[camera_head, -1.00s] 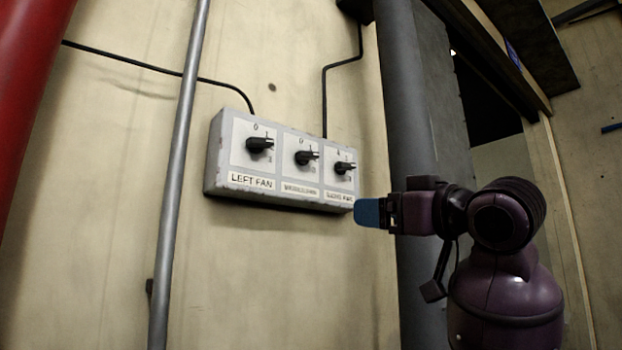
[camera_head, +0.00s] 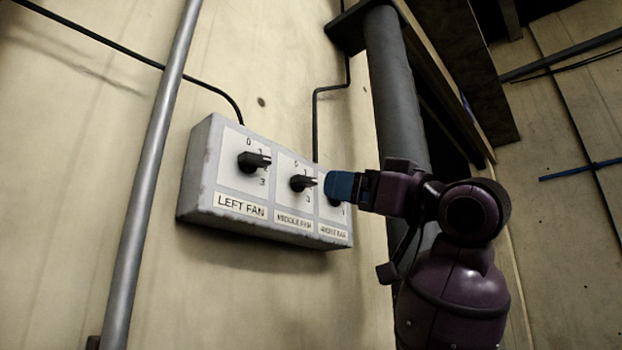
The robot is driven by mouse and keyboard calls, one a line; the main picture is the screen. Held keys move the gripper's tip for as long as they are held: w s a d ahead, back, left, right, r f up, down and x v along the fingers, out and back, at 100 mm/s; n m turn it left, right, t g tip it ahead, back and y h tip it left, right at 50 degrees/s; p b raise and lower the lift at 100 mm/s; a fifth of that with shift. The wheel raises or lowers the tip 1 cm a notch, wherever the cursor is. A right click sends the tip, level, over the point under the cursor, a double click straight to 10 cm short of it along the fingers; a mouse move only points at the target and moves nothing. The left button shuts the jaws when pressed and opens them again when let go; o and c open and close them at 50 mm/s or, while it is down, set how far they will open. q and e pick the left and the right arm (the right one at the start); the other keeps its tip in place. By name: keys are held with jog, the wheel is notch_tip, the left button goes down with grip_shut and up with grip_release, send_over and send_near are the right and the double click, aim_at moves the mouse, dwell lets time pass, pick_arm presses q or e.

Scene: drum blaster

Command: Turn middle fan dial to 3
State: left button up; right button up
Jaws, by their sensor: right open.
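A grey control box (camera_head: 200,180) on the wall carries three black dials on white plates. The middle fan dial (camera_head: 302,182) sits above a label reading MIDDLE FAN, and its handle points right, by the look of it near 1. The left fan dial (camera_head: 253,161) also points right. The right fan dial (camera_head: 333,201) is mostly hidden behind my right gripper. My right gripper (camera_head: 328,187), with blue fingertips, is in front of the right dial, just right of the middle dial. It is open and holds nothing; whether it touches a dial cannot be told. My left gripper is out of view.
A thin metal pipe (camera_head: 154,180) runs up the wall left of the box. A thick dark pipe (camera_head: 395,90) stands to the right, behind my right arm. Black cables (camera_head: 314,120) run to the box top. The wall below the box is clear.

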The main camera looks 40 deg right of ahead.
aim_at(309, 182)
jog(key=p+x, duration=0.1)
jog(key=x, duration=0.6)
jog(key=shift+f+p, duration=0.1)
jog(key=shift+p, duration=0.25)
jog(key=shift+w+a, duration=0.15)
jog(key=shift+w, duration=0.45)
jog(key=shift+c, duration=0.2)
jog(key=c, duration=0.9)
